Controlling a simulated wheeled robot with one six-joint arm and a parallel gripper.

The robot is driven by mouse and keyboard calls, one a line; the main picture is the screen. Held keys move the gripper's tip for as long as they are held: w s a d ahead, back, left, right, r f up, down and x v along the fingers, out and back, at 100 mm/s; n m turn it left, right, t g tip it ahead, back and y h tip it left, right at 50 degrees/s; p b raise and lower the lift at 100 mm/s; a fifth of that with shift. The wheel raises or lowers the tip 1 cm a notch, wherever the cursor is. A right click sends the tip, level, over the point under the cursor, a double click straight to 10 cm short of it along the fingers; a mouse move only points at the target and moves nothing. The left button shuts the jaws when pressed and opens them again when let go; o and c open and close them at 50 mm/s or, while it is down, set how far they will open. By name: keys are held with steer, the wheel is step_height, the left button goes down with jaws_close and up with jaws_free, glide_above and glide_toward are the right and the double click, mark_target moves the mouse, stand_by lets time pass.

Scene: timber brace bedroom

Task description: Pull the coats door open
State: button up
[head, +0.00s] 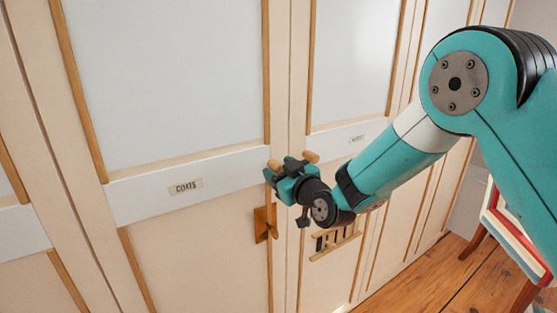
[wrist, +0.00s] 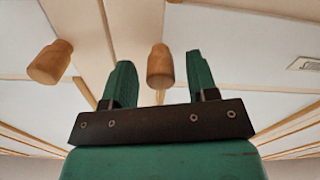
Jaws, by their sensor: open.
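The coats door (head: 205,245) is a cream panel door, flush with its neighbour and looking closed. Its "COATS" label (head: 185,186) is on the middle rail. A round wooden knob (head: 274,165) stands near its right edge. My gripper (head: 284,174) is open at this knob, partly covering it. In the wrist view, a knob (wrist: 160,66) shows between the two green fingers (wrist: 160,85), with gaps on both sides; it appears to be the coats knob. A second knob (wrist: 50,63) is outside the fingers; it belongs to the neighbouring door.
The neighbouring door (head: 350,60) on the right has its own knob (head: 311,157) close to my gripper and a slotted wooden piece (head: 336,238) lower down. A wooden fitting (head: 265,223) sits below my gripper. A red-and-white framed item (head: 515,235) stands at right on the wooden floor (head: 425,280).

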steer(key=shift+w+a, duration=0.25)
steer(key=shift+w, duration=0.15)
steer(key=shift+c, duration=0.2)
jaws_close()
